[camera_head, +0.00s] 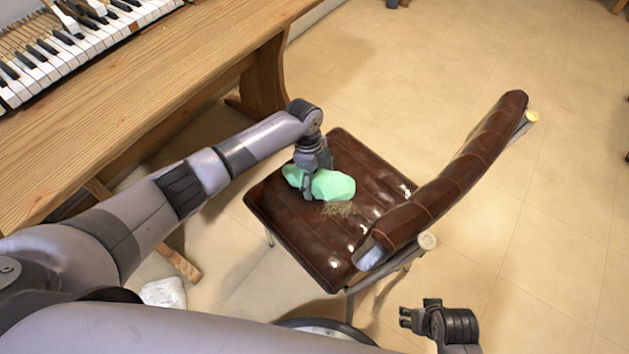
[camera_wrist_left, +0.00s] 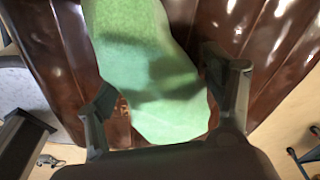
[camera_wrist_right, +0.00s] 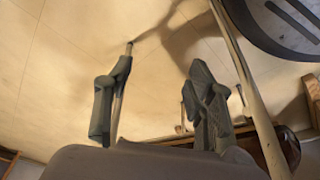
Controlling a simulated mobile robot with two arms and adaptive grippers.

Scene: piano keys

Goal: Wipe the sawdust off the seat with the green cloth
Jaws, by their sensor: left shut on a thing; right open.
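The green cloth (camera_head: 331,185) lies bunched on the brown leather seat (camera_head: 285,222) of the chair. My left gripper (camera_head: 308,186) is over the seat and shut on the cloth. In the left wrist view the cloth (camera_wrist_left: 150,75) fills the space between the fingers (camera_wrist_left: 165,105), with the seat (camera_wrist_left: 70,50) behind it. A small patch of sawdust (camera_head: 342,209) lies on the seat just in front of the cloth. Anything under the cloth is hidden. My right gripper (camera_head: 404,318) is open and empty, low beside the chair; its fingers also show apart in the right wrist view (camera_wrist_right: 158,100).
The chair's padded backrest (camera_head: 463,170) rises on the right of the seat. A wooden table (camera_head: 150,110) with a piano keyboard (camera_head: 50,60) stands at the left. A white object (camera_head: 164,293) lies on the floor below it. The tiled floor (camera_head: 540,240) on the right is clear.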

